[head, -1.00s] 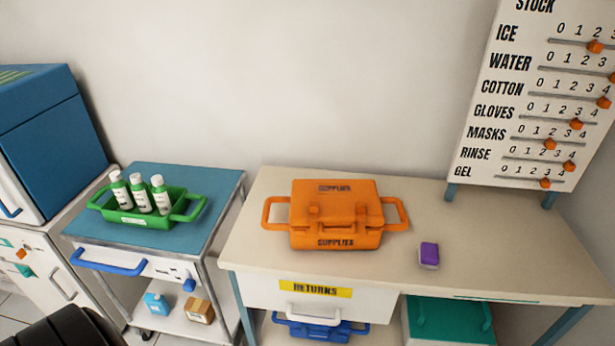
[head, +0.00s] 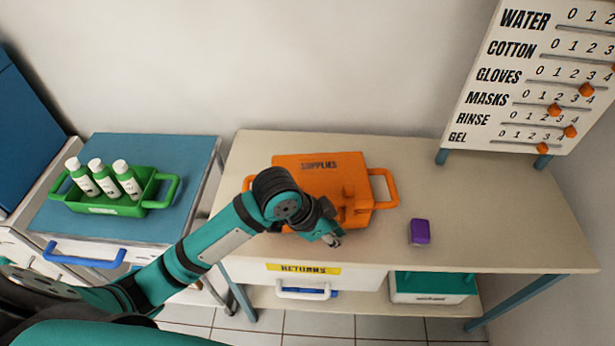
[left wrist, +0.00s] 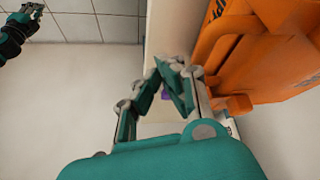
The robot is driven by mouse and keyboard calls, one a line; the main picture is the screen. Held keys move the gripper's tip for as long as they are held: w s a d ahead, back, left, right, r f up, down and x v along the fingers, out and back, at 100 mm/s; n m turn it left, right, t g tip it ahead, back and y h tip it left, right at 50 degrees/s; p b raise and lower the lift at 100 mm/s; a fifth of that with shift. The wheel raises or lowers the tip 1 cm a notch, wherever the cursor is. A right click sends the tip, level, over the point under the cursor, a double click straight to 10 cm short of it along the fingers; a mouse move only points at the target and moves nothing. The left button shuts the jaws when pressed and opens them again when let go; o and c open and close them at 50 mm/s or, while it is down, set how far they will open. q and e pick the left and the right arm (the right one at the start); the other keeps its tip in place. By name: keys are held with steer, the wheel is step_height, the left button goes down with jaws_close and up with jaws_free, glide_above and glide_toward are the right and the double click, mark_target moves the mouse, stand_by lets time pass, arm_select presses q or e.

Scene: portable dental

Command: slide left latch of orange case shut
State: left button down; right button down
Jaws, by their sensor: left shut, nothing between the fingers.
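The orange case (head: 325,175) stands closed on the table, marked SUPPLIES, with a loop handle at its right side. One latch (head: 348,190) shows on its right half. My left arm hides the left front of the case, with the left latch. My left gripper (head: 335,240) is at the front of the case, low near the tabletop. In the left wrist view my left gripper (left wrist: 172,68) has its fingertips together and empty, beside the orange case (left wrist: 275,62). I cannot tell whether it touches. My right gripper (left wrist: 27,14) shows small at that view's top left corner; its jaw state is unclear.
A purple box (head: 420,231) stands right of the case on the table (head: 480,220). A green tray (head: 125,209) with white bottles is on the blue-topped cart at left. The stock board (head: 480,115) stands at back right. The table's right part is clear.

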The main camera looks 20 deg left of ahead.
arm_select(q)
steer(key=w+a+r+m+g, duration=0.1)
steer(key=w+a+r, duration=0.2)
steer(key=r, duration=0.3)
steer(key=w+a+r+m+y, duration=0.1)
steer(key=w+a+r+m, duration=0.1)
steer(key=w+r, duration=0.3)
step_height(320, 180, up, 2)
steer(key=shift+a+r+g+y, duration=0.3)
steer(key=shift+a+g, duration=0.1)
steer(key=shift+a, duration=0.5)
steer(key=shift+f, duration=0.1)
steer(key=p+x, duration=0.2)
steer(key=x, duration=0.7)
steer(key=shift+d+f, duration=0.2)
steer(key=shift+f, duration=0.1)
steer(key=a+p, duration=0.1)
steer(key=s+a, duration=0.1)
steer(key=a, duration=0.1)
steer(key=shift+s+p, duration=0.1)
steer(key=shift+p, duration=0.25)
steer(key=shift+s+a+f, duration=0.15)
steer(key=shift+s+a, duration=0.1)
steer(key=shift+a, duration=0.1)
steer(key=shift+w+d, duration=0.1)
